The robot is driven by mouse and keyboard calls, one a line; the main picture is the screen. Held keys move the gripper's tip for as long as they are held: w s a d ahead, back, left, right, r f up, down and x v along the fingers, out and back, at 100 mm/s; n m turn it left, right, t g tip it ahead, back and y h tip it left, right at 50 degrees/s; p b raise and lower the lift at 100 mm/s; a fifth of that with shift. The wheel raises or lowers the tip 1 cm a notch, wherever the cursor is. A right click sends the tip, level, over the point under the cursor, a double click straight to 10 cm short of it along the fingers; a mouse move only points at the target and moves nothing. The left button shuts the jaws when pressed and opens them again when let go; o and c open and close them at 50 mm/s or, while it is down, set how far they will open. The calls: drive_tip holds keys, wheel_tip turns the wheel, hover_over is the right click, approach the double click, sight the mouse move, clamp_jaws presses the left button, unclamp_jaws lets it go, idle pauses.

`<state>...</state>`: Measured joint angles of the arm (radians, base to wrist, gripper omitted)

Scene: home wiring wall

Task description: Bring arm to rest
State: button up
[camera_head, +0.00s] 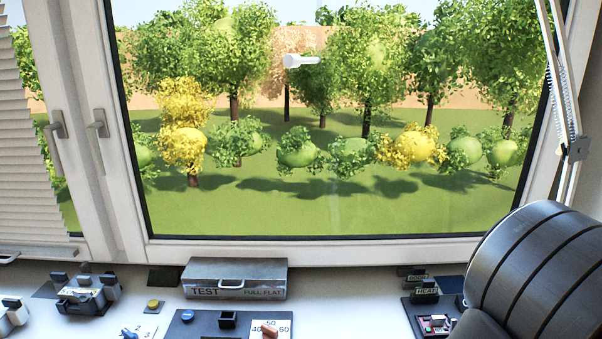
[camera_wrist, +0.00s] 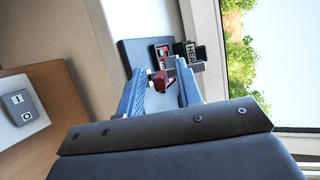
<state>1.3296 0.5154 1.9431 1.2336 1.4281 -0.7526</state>
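My gripper (camera_wrist: 160,88) shows in the wrist view, with its two blue-grey fingers spread apart. A small red part (camera_wrist: 159,81) appears in the gap between them, with space visible beside it. It seems to belong to the dark panel (camera_wrist: 133,52) beyond the fingers, and I see no grip on it. The distance from the fingertips to the panel is hard to judge. In the head view my dark, banded arm link (camera_head: 540,265) fills the lower right corner, and my fingers are out of sight there.
A grey TEST box (camera_head: 236,279) stands below the window (camera_head: 330,250). Several switch modules, including one marked HEAT (camera_head: 426,291), sit along the white surface. A dark panel (camera_head: 185,328) has a blue button. The wrist view shows a grey switch (camera_wrist: 19,105) at left.

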drive_tip(key=v, duration=1.7)
drive_tip(key=x, duration=1.7)
drive_tip(key=shift+w+r, duration=0.1)
drive_tip(key=shift+w, duration=0.05)
drive_tip(key=shift+w+r+m+g, duration=0.1)
drive_tip(key=shift+r+m+g, duration=0.15)
drive_tip(key=shift+g, duration=0.55)
